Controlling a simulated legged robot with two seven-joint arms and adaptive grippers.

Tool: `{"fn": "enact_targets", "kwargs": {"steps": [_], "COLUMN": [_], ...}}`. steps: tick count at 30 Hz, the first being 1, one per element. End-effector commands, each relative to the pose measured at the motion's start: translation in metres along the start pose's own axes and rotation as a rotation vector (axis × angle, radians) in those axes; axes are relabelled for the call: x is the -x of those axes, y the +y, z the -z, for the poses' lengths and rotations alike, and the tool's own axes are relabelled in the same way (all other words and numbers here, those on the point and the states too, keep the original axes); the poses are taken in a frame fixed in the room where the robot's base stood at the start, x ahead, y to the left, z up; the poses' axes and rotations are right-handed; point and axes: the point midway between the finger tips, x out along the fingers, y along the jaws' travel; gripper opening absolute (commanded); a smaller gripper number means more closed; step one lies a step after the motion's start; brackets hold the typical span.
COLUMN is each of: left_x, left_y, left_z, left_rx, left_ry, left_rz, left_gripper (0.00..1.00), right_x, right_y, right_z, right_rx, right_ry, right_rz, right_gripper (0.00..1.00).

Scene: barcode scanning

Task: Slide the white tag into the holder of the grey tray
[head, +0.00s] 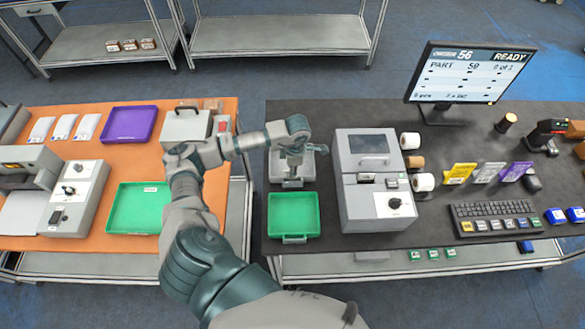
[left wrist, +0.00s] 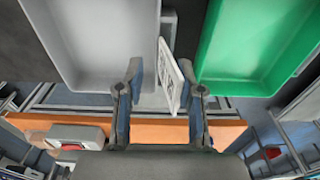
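The grey tray (head: 291,183) stands at the left end of the dark table, partly hidden under my left gripper (head: 292,158). In the left wrist view the grey tray (left wrist: 95,45) fills the upper left. The white tag (left wrist: 176,76), with dark print, stands tilted between the fingertips of my left gripper (left wrist: 162,82), close to the right finger. A gap shows between the tag and the left finger, so the gripper looks partly open. The tray's holder is not clear, and I cannot tell whether the tag sits in it. My right gripper is out of view.
A green tray (head: 293,216) stands just in front of the grey tray. A grey machine (head: 375,180) rises close on the right. The orange table (head: 92,165) lies left across a gap, with another green tray (head: 138,208) and a purple tray (head: 129,124).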

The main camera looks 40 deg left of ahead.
Motion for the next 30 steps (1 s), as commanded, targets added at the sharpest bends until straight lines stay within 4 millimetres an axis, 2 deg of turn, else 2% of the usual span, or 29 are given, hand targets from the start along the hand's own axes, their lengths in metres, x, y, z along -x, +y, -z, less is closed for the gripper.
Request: {"fn": "enact_targets", "kwargs": {"steps": [5, 8, 15, 21, 30], "left_x": [0.009, 0.025, 0.077, 0.107, 0.116], "left_y": [-0.001, 0.001, 0.007, 0.008, 0.007], "left_z": [-0.002, -0.002, 0.003, 0.005, 0.004], "left_rx": [-0.001, -0.001, 0.0, 0.0, -0.002], "left_ry": [-0.001, -0.003, -0.007, -0.006, -0.003], "left_rz": [-0.005, -0.005, 0.0, 0.004, 0.006], "left_gripper": [0.37, 0.37, 0.37, 0.37, 0.37], "right_x": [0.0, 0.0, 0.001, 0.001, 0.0], "right_y": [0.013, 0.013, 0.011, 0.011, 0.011], "right_z": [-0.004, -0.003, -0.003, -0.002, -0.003], "right_rx": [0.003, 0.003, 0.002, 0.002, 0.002], "right_ry": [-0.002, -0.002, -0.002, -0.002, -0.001], "right_rz": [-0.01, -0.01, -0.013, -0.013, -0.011], "right_gripper": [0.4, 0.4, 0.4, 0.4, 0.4]}}
